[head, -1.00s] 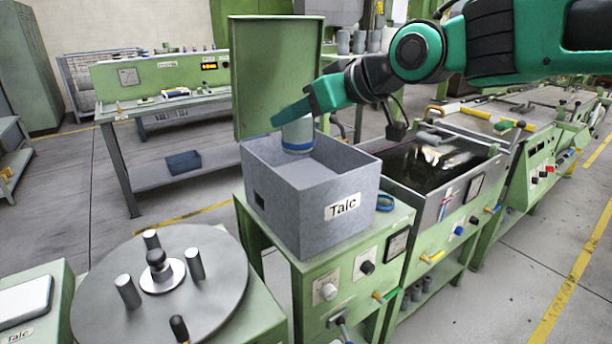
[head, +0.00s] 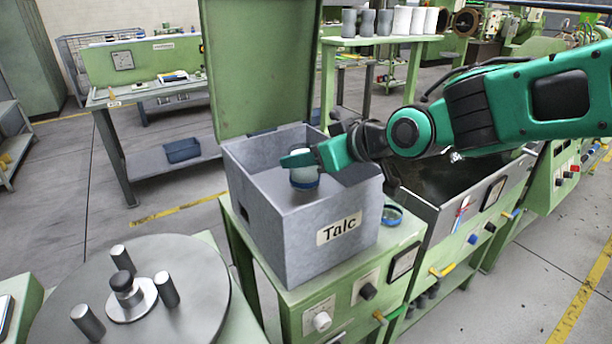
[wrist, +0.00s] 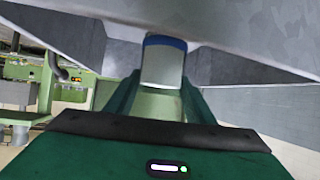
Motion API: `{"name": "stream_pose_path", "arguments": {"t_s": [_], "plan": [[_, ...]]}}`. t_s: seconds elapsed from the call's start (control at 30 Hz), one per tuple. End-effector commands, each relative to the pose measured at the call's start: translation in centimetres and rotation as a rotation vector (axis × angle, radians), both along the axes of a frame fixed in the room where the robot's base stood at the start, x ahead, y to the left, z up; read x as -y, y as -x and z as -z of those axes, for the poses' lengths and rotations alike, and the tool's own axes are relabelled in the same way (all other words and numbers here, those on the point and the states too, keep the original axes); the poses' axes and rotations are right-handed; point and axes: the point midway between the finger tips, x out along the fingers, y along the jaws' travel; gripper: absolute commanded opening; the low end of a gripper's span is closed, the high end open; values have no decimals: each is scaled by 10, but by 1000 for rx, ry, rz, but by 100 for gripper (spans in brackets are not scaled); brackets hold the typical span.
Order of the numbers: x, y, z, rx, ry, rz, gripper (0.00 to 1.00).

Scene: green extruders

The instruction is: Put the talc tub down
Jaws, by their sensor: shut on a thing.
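The talc tub (head: 304,180) is a small pale grey-white cylinder with a blue band at its lower end. My gripper (head: 303,161) is shut on it, inside the open grey box (head: 318,242) labelled "Talc". The tub is upright, below the level of the box's rim. Whether its base touches the box floor I cannot tell. In the wrist view the tub (wrist: 163,64) sits between the two green fingers, its blue band away from the palm, with the grey box walls around it.
A green lid panel (head: 258,65) stands up behind the box. A blue ring (head: 392,214) lies on the green stand right of the box. A dark-filled tank (head: 440,185) is at the right. A round metal plate with pegs (head: 185,270) is at the front left.

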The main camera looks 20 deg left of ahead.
Motion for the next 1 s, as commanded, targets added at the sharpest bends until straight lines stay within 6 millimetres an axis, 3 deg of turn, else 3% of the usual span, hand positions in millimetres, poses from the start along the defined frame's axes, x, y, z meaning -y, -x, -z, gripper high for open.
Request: {"name": "stream_pose_path", "arguments": {"t_s": [0.43,0.77,0.8,0.87,1.0], "plan": [[0,1,43,-1,1,-1,21],[0,0,45,2,0,0,21],[0,0,46,2,0,0,54],[0,0,46,2,0,0,68],[0,0,46,2,0,0,68]]}}
